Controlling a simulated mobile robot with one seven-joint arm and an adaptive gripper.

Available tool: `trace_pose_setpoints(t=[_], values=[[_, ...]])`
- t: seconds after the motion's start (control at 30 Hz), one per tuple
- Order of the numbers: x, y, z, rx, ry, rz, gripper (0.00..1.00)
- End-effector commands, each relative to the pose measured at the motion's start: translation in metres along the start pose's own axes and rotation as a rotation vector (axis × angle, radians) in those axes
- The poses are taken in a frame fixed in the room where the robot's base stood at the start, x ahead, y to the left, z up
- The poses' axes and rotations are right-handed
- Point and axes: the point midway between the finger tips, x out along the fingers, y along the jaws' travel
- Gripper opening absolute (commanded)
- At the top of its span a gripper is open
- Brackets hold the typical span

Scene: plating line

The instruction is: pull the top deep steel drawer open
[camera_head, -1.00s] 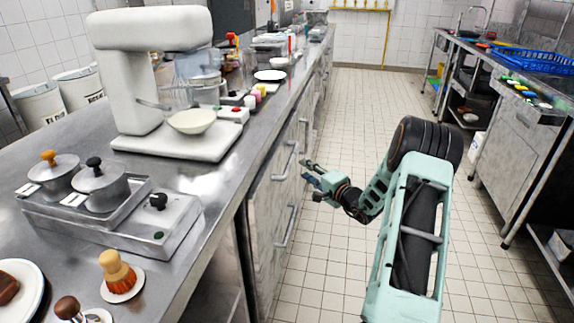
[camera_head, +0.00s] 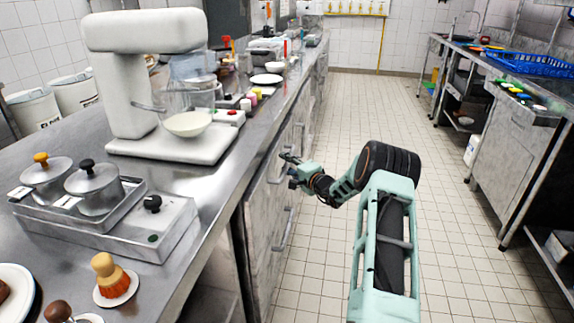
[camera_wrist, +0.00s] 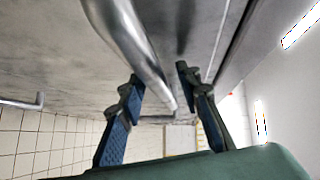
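The top steel drawer (camera_head: 257,196) is in the left counter's front and looks closed in the head view. Its bar handle (camera_head: 270,174) is partly hidden by my gripper (camera_head: 285,165), which is at the handle. In the wrist view the handle bar (camera_wrist: 130,40) runs from the top edge down between the two fingertips of my gripper (camera_wrist: 159,76). The fingers are apart, one on each side of the bar in the picture. I cannot tell whether either finger touches it.
A lower handle (camera_head: 285,230) sticks out below. The counter top (camera_head: 215,175) overhangs the front and holds a white mixer (camera_head: 135,90) and pots (camera_head: 95,188). The tiled aisle floor (camera_head: 330,255) is clear. A right-hand counter (camera_head: 515,140) stands across the aisle.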

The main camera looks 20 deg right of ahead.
Motion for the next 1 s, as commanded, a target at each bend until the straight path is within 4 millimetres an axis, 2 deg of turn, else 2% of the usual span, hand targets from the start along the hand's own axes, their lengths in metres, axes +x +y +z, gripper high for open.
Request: trace_pose_setpoints(t=[0.13,0.4,0.8,1.0], values=[[0.000,0.000,0.000,0.000,0.000,0.000,0.29],[0.000,0.000,0.000,-0.001,0.000,0.000,0.00],[-0.001,0.000,-0.001,-0.001,0.000,0.000,0.00],[-0.012,0.005,-0.012,-0.003,0.002,0.000,0.00]])
